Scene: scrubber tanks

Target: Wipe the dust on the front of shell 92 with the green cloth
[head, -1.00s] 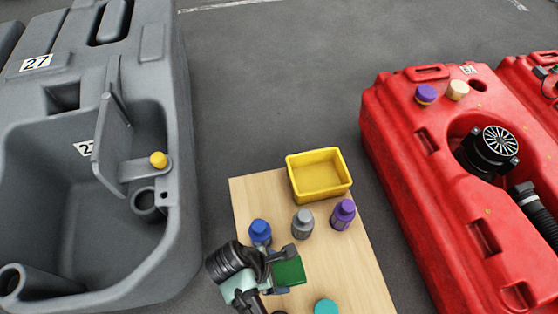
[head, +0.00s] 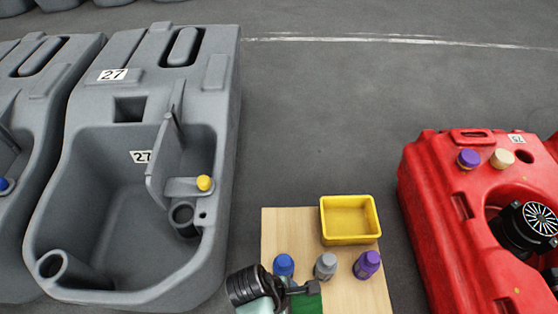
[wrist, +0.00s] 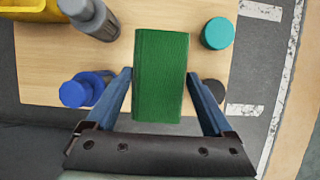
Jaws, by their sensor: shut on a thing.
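My gripper (wrist: 158,92) is shut on the green cloth (wrist: 160,75), a thick green block between its two fingers, above the wooden table. In the head view the cloth (head: 308,303) shows only partly, at the bottom edge beside my gripper. A red shell (head: 422,185) stands to the right; its small label (head: 517,139) is too small to read surely. A grey shell (head: 215,110) on the left bears the number 27. I cannot make out dust on any shell.
The wooden table (head: 290,228) carries a yellow bin (head: 349,238) and blue (head: 284,265), grey (head: 326,266) and purple (head: 367,265) bottles. A teal round lid (wrist: 216,33) is near the cloth. Purple (head: 468,158) and cream (head: 502,159) caps sit on the red shell. Floor behind the table is clear.

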